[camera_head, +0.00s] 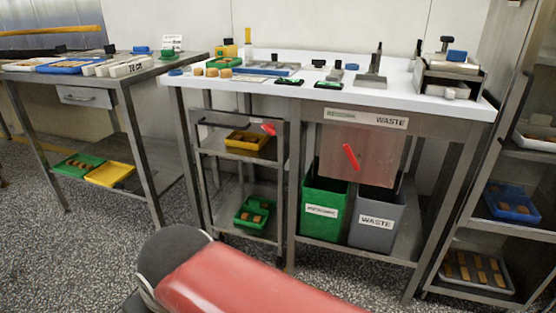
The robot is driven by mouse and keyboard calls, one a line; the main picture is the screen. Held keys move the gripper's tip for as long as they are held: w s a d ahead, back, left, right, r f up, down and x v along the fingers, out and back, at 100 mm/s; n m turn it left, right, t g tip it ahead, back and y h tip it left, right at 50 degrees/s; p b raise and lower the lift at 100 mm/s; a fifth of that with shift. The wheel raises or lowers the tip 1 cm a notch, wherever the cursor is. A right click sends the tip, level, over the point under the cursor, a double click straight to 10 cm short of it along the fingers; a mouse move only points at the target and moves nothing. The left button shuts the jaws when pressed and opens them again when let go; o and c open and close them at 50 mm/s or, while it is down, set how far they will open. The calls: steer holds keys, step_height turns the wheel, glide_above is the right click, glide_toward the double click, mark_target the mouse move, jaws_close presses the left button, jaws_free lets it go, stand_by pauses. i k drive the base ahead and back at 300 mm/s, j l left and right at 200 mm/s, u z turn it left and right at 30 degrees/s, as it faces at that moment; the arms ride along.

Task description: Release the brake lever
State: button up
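Two red levers show in the head view, and I cannot tell which is the brake lever. One small red lever (269,129) is at the upper right of a grey metal cart (283,183) below the white-topped table. A longer red lever (351,157) sits tilted on the front of a metal panel (333,147), under the label reading "WASTE". Nothing of mine touches either lever. My gripper is out of view; only a red and dark grey part of my arm shows at the bottom.
Green (324,207) and grey (378,219) bins stand below the panel. The white table (468,103) holds many small items. A steel table (137,75) is at left, a tray rack (485,225) at right. Speckled floor (100,250) is open in front.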

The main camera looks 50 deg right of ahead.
mark_target(269, 127)
steer(key=z, duration=1.3)
